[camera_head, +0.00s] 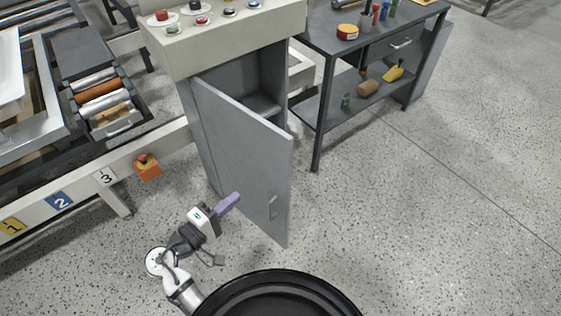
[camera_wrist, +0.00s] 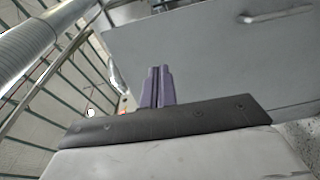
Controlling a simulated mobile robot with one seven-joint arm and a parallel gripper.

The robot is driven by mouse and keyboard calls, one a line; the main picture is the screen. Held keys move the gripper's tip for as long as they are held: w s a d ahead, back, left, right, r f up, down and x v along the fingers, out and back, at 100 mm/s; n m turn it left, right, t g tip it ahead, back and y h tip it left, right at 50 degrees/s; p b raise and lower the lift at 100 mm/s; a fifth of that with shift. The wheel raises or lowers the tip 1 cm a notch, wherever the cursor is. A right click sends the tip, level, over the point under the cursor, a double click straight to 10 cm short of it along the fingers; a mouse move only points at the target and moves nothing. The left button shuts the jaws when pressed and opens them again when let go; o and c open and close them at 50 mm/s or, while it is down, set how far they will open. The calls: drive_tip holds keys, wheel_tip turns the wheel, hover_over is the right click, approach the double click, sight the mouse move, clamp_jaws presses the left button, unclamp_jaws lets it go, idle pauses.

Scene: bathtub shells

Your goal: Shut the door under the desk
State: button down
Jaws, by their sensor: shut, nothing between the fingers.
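The grey cabinet door (camera_head: 246,160) under the control desk (camera_head: 228,40) stands open, swung out toward me, with its hinge side at the left. Its bar handle (camera_head: 273,207) is near the free right edge. The cabinet's inside and a shelf (camera_head: 262,104) show behind it. My gripper (camera_head: 237,197) is shut and empty, with its purple fingers in front of the door's lower part, left of the handle. In the wrist view the shut fingers (camera_wrist: 157,86) point toward the door panel (camera_wrist: 200,55), and the handle (camera_wrist: 278,14) is at upper right. I cannot tell whether they touch the door.
A conveyor frame (camera_head: 100,180) with an orange emergency-stop box (camera_head: 147,166) runs along the left. A dark workbench (camera_head: 370,40) with tools and a lower shelf stands at the right. The speckled floor (camera_head: 400,220) right of the door is clear.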

drive_tip(key=p, duration=0.2)
approach(277, 163)
drive_tip(key=x, duration=0.5)
drive_tip(key=shift+w+d+r, duration=0.1)
drive_tip(key=shift+w+d, duration=0.55)
